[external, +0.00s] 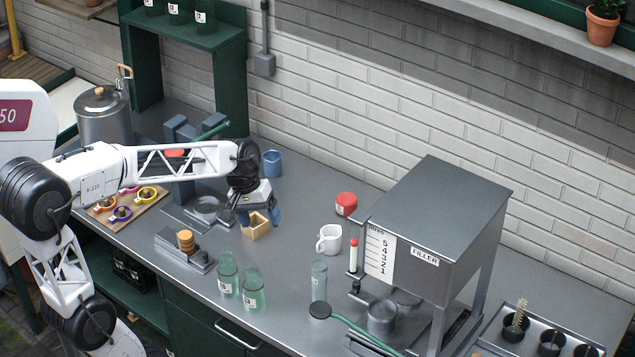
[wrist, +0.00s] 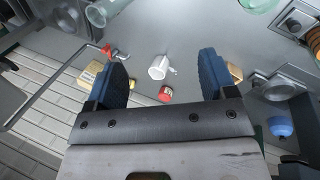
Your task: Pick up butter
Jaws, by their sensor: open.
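My gripper (external: 258,212) is open above the counter, with its blue fingers wide apart in the wrist view (wrist: 163,52). A small tan, box-like thing (external: 256,231) lies on the counter just below the fingers in the external view. It shows in the wrist view (wrist: 236,73) beside the right finger, partly hidden by it.
A white mug (external: 329,239) and a red jar (external: 346,204) stand to the right, before the filler machine (external: 430,220). Green glass jars (external: 252,288) stand near the front edge.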

